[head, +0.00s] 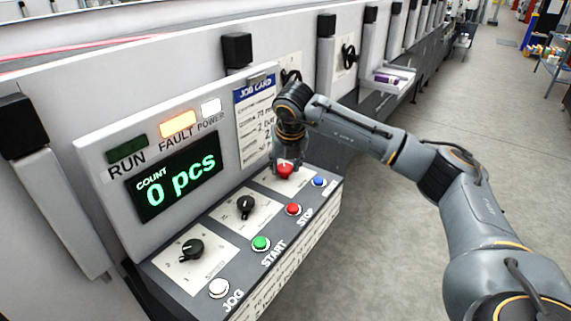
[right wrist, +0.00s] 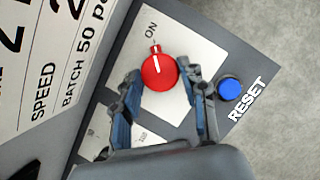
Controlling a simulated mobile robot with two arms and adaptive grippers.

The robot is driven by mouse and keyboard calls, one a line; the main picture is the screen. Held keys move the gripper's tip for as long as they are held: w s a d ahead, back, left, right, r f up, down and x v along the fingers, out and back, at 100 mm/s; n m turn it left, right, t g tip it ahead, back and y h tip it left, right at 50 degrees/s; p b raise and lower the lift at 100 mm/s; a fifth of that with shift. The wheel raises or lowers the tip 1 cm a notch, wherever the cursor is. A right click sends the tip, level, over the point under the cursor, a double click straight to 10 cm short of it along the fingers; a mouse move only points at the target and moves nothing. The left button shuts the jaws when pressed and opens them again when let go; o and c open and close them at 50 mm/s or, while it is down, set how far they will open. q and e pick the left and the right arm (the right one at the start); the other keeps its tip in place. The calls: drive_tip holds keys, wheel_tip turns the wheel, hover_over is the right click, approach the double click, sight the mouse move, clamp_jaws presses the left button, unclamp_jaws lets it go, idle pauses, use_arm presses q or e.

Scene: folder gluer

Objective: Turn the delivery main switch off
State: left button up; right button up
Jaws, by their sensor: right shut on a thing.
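A red rotary switch (head: 285,171) sits on a white plate at the far end of the sloped control panel. In the right wrist view the red switch (right wrist: 160,72) has a white pointer line toward the word ON. Its other markings are hidden by my gripper. My right gripper (head: 287,163) reaches down onto it from above. In the wrist view its two blue-grey fingers stand on either side of the knob, shut on it. My left gripper is not in view.
A blue RESET button (right wrist: 229,88) is close beside the right finger. Red STOP (head: 293,209), green START (head: 261,243) and white JOG (head: 219,288) buttons line the panel's front edge. Two black knobs (head: 245,204) (head: 192,248) are nearer. The FAULT lamp (head: 178,124) glows orange. Open floor lies right.

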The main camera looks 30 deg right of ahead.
drive_tip(key=n+y+b, duration=0.1)
drive_tip(key=n, duration=0.2)
drive_tip(key=shift+d+b, duration=0.15)
drive_tip(key=shift+b, duration=0.15)
drive_tip(key=shift+n+y, duration=0.5)
drive_tip(key=shift+n, duration=0.4)
drive_tip(key=n, duration=0.1)
drive_tip(key=n+y, duration=0.1)
drive_tip(key=shift+d+r+n, duration=0.1)
drive_tip(key=shift+d+n, duration=0.1)
drive_tip(key=shift+n, duration=0.2)
drive_tip(key=n+y, duration=0.1)
drive_tip(key=n, duration=0.1)
drive_tip(key=n+y+p, duration=0.1)
drive_tip(key=n, duration=0.2)
drive_tip(key=shift+w+d+g, duration=0.1)
drive_tip(key=shift+w+g, duration=0.05)
drive_tip(key=shift+g, duration=0.25)
drive_tip(key=n+p, duration=0.1)
drive_tip(key=n, duration=0.1)
drive_tip(key=n+g+y+p, duration=0.1)
drive_tip(key=n, duration=0.2)
drive_tip(key=shift+w+d+g, duration=0.1)
drive_tip(key=shift+w+g, duration=0.05)
drive_tip(key=shift+g, duration=0.15)
drive_tip(key=o, duration=1.1)
